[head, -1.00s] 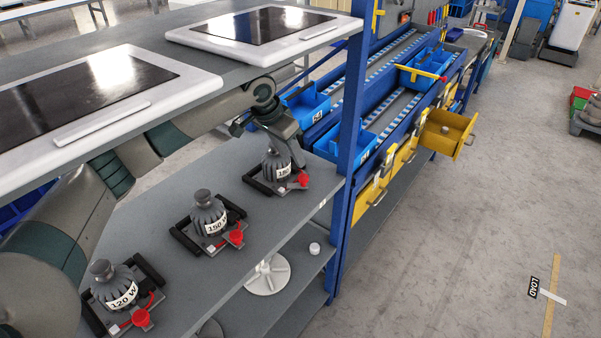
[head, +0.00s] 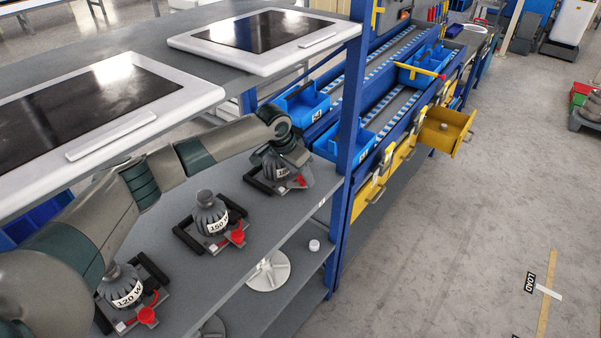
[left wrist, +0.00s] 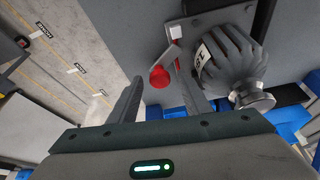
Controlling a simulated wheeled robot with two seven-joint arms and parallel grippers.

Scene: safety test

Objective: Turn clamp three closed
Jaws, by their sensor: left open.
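Three grey ribbed lamps stand in black-sided fixtures with red clamp parts on the grey shelf. The far fixture (head: 259,185) is partly covered by my left gripper (head: 291,172). Its red clamp knob (head: 301,181) shows at its right side. In the left wrist view, my open left gripper (left wrist: 160,82) has a finger on either side of the round red knob (left wrist: 160,77). A red lever (left wrist: 178,62) with a pale tip is by the right finger, beside the ribbed lamp (left wrist: 235,62). I cannot tell whether a finger touches the clamp. My right gripper is not in view.
The middle lamp (head: 209,214) and near lamp (head: 121,287) stand closer on the same shelf. White-framed panels (head: 262,40) lie on the shelf above my arm. A blue post (head: 349,130) stands right of the far fixture. Open floor (head: 450,230) lies right.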

